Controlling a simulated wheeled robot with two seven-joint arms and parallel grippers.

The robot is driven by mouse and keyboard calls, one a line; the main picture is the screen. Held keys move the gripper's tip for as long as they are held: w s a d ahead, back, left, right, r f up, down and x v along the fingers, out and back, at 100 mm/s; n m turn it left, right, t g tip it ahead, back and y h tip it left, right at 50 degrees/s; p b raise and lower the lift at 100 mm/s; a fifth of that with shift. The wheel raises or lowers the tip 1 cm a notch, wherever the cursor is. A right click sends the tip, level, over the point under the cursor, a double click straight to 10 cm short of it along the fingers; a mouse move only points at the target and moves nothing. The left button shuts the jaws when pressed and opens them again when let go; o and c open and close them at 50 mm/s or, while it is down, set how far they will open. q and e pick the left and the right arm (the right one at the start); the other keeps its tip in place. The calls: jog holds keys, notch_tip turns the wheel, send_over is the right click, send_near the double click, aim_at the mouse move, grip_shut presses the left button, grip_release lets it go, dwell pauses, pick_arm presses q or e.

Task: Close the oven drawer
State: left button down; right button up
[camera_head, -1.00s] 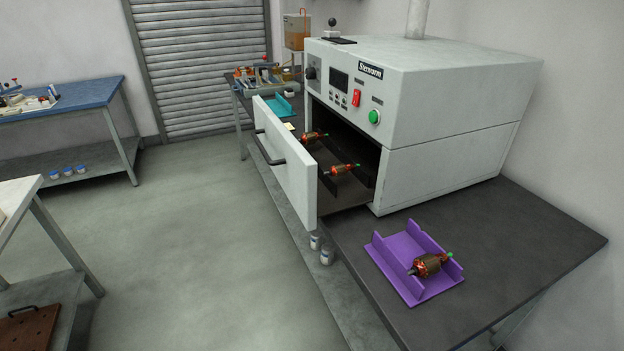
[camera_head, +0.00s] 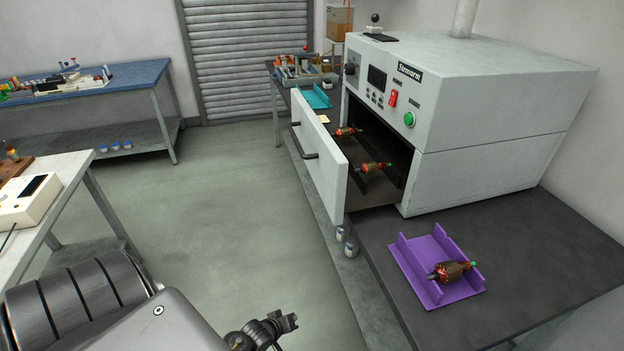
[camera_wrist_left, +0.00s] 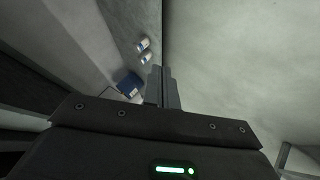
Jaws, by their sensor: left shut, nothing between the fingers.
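The oven (camera_head: 480,110) is a white box on a dark table, with a red switch and a green button on its front. Its drawer (camera_head: 320,150) is pulled out, with a white front panel and a dark handle (camera_head: 304,143). Two copper-wound armatures (camera_head: 376,168) lie in the drawer. My left gripper (camera_head: 287,324) is at the bottom of the head view, below and apart from the drawer. Its fingers (camera_wrist_left: 162,88) are together and empty in the left wrist view. My right gripper is in neither view.
A purple tray (camera_head: 408,265) with one armature (camera_head: 452,271) sits on the dark table (camera_head: 540,262) in front of the oven. Small jars (camera_head: 350,247) stand below the table's edge. A white table (camera_head: 62,190) is at the left. The floor between is clear.

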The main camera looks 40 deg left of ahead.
pick_arm(q)
jog(key=w+a+r+n+t+y+p, duration=0.1)
jog(key=w+a+r+n+t, duration=0.2)
jog(key=r, duration=0.7)
jog(key=w+a+r+n+t, duration=0.15)
jog(key=w+a+r, duration=0.3)
jog(key=r, duration=0.55)
jog(key=n+t+y+p, duration=0.1)
jog(key=n+t+p, duration=0.1)
jog(key=n+t, duration=0.25)
send_near(317, 166)
jog(key=s+a, duration=0.1)
jog(key=s, duration=0.6)
jog(key=shift+n+g, duration=0.3)
jog(key=shift+n, duration=0.1)
jog(key=shift+w+r+p, duration=0.1)
jog(key=shift+w+p, duration=1.15)
jog(key=shift+w, duration=5.15)
